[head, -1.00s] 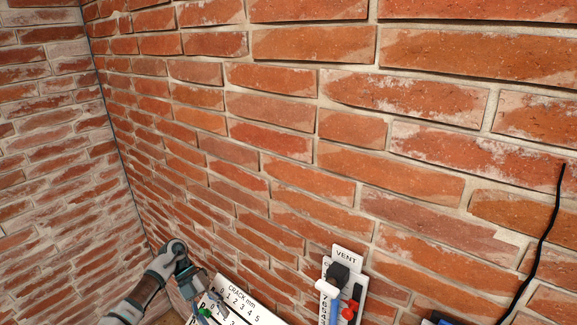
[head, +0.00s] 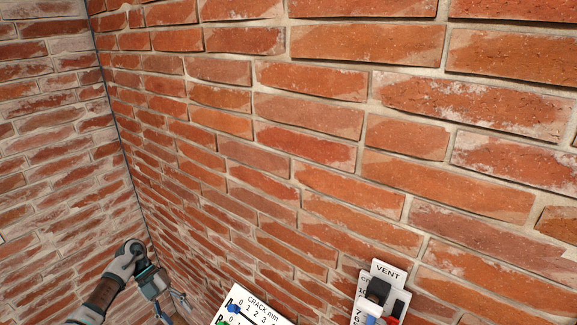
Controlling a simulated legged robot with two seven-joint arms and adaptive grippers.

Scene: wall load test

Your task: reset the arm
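My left arm comes in at the lower left, bent at a grey joint. My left gripper (head: 174,302) points down and right at the bottom of the head view, in front of the brick wall. Its fingers look spread apart, with nothing seen between them. It is left of the white crack board and apart from it in the picture. My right arm and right gripper are out of view.
A white board marked CRACK mm (head: 262,311) with blue and green markers is cut off by the bottom edge. A white VENT panel (head: 388,271) with black and red parts is at the lower right. Brick walls (head: 300,150) meet in a corner at the left.

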